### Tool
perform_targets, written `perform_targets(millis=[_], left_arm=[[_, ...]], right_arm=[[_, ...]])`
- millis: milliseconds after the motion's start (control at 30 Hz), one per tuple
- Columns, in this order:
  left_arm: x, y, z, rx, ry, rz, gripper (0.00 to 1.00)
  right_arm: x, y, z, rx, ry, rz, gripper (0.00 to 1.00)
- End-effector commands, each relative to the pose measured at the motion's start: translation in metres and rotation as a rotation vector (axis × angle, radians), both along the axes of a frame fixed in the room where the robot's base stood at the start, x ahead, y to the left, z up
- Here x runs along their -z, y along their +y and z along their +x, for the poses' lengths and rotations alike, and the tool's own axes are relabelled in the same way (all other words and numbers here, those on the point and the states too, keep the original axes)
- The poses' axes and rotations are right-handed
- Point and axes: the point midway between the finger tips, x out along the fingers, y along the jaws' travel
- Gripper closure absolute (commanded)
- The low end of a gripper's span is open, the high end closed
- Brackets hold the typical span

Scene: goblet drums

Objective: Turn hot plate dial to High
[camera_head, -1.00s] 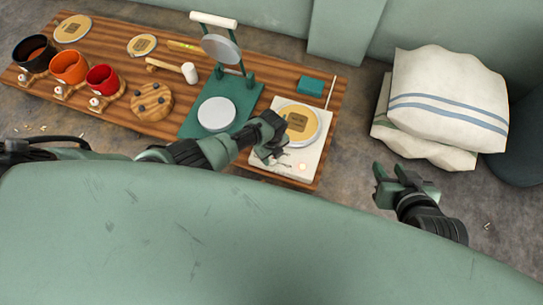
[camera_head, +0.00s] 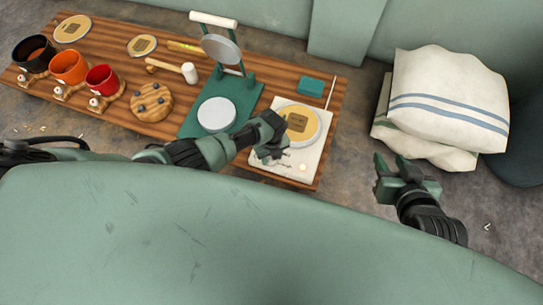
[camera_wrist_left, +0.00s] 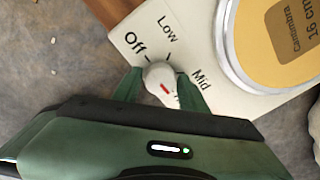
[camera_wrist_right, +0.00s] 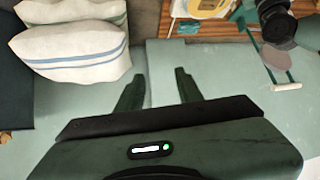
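The hot plate (camera_head: 313,158) is a white slab with a round yellow-topped disc (camera_head: 300,122) at the right end of the wooden board. Its white dial (camera_wrist_left: 160,78) shows in the left wrist view, with labels Off, Low and Mid around it and a fourth label mostly hidden. The dial's red mark slants to the lower right, toward that hidden label. My left gripper (camera_wrist_left: 160,84) has a finger on either side of the dial and looks shut on it. My right gripper (camera_head: 404,174) is open and empty; it also shows in the right wrist view (camera_wrist_right: 155,85).
A green press stand (camera_head: 230,95) is left of the hot plate. Red (camera_head: 101,79), orange (camera_head: 69,67) and black (camera_head: 34,52) cups stand at the board's left end. A teal block (camera_head: 311,86) lies behind the hot plate. White sacks (camera_head: 448,100) lie at the right.

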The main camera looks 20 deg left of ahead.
Motion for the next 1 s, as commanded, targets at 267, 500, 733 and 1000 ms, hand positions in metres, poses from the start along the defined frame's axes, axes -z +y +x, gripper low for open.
perform_targets(millis=[267, 500, 733, 1000], left_arm=[[0.000, 0.000, 0.000, -0.002, 0.001, -0.001, 0.43], [-0.005, 0.000, 0.000, -0.002, -0.001, -0.001, 0.43], [-0.022, 0.000, 0.000, -0.001, -0.001, -0.001, 0.43], [-0.050, 0.000, 0.000, -0.002, 0.000, 0.000, 0.43]], right_arm=[[0.000, 0.000, 0.000, 0.000, 0.000, 0.000, 0.64], [0.008, -0.004, -0.011, 0.001, 0.061, -0.016, 0.64], [0.031, -0.018, -0.051, 0.018, 0.278, -0.063, 0.64], [0.043, -0.036, -0.109, 0.040, 0.544, -0.118, 0.64]])
